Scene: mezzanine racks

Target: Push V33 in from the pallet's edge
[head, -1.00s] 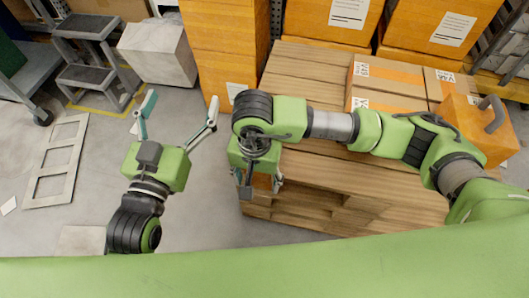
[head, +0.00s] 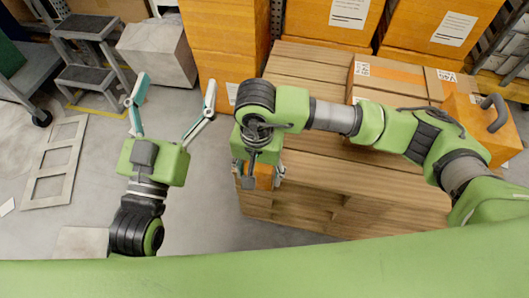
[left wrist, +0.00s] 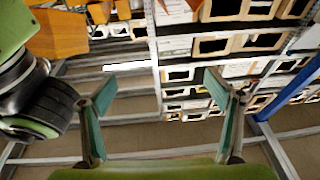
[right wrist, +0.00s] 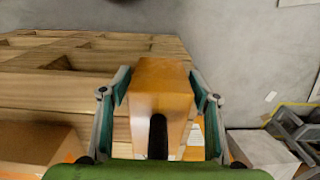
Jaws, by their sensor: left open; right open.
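In the head view this box (head: 264,178) shows partly under the gripper (head: 262,180), at the left edge of the wooden pallet (head: 330,190). The right gripper is open, with a finger on each side of the box; I cannot tell whether they touch it. No V33 label is readable on it. My left gripper (head: 172,108) is open and empty over the floor, left of the pallet.
Cardboard boxes (head: 390,78) and an orange case with a handle (head: 478,125) stand on the pallet's right part. Tall orange boxes (head: 220,40) stand behind. A step stool (head: 88,55) and a grey block (head: 158,52) are at upper left.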

